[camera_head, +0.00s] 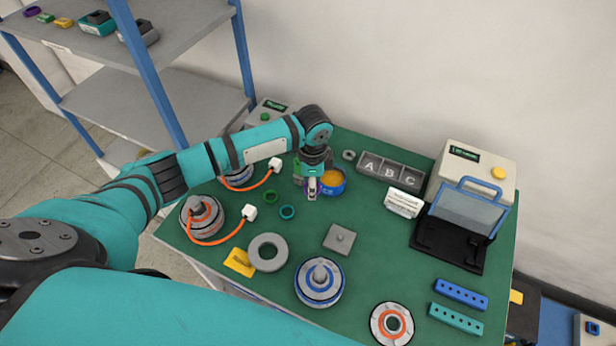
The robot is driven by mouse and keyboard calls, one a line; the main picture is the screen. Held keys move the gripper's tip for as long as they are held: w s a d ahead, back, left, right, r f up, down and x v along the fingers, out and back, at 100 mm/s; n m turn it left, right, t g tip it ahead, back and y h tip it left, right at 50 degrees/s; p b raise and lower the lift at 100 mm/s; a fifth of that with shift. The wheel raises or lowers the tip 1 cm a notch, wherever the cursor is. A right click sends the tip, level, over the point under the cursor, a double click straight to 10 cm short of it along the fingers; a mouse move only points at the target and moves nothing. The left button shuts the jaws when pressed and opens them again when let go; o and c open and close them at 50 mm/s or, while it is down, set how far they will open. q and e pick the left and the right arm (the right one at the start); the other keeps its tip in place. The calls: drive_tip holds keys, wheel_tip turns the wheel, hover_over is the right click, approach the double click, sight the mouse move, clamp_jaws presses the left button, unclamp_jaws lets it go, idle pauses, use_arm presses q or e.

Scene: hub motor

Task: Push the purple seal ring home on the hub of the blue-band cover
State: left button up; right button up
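The blue-band cover (335,292), a grey disc with a blue band and a raised central hub (320,272), lies at the front middle of the green table. My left gripper (312,188) points down near the back middle of the table, beside a blue tub with orange contents. A small purple piece, seemingly the purple seal ring (309,192), shows at its fingertips; the fingers look shut on it. The gripper is behind the blue-band cover and apart from it. My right gripper is out of view.
An orange-band part (391,324) lies right of the cover, a grey square plate (340,239) behind it, and a grey ring (268,253) to its left. Motors with orange cables (203,217) stand at left. A black tray (448,243) and blue and teal bars lie at right.

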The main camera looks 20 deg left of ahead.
use_arm(q)
drive_tip(key=m+b, duration=0.6)
drive_tip(key=m, duration=0.6)
hover_over(320, 271)
drive_tip(key=shift+w+f, duration=0.2)
drive_tip(key=shift+s+d+f+b, duration=0.1)
drive_tip(key=shift+s+f+b, duration=0.05)
drive_tip(key=shift+s+b, duration=0.15)
drive_tip(key=shift+w+f+b, duration=0.1)
drive_tip(key=shift+f+b, duration=0.4)
drive_tip(key=shift+f, duration=0.7)
drive_tip(key=shift+f, duration=0.15)
drive_tip(key=shift+f+b, duration=0.5)
drive_tip(key=shift+f, duration=0.5)
drive_tip(key=shift+f, duration=0.2)
